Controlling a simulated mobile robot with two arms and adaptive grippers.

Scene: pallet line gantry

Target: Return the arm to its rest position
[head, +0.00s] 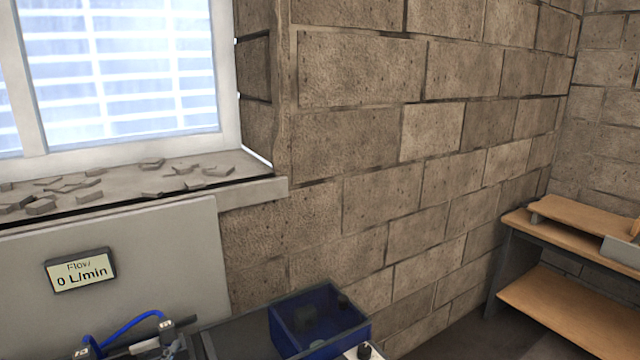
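Neither of my grippers shows in the head view, and no part of my arms can be made out. The lower edge of the picture cuts off the area in front of me. A grey panel (150,232) on the left carries a small flow display (81,271) that reads 0 L/min. Below it is a blue hose (125,327) with dark fittings (166,329), partly cut off by the bottom edge.
A dark blue open bin (318,318) with small dark items in it stands at the bottom centre. A wooden workbench (570,219) with a lower shelf (572,308) stands at the right. Broken chips (69,185) lie on the window sill. Block walls (350,140) close the space.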

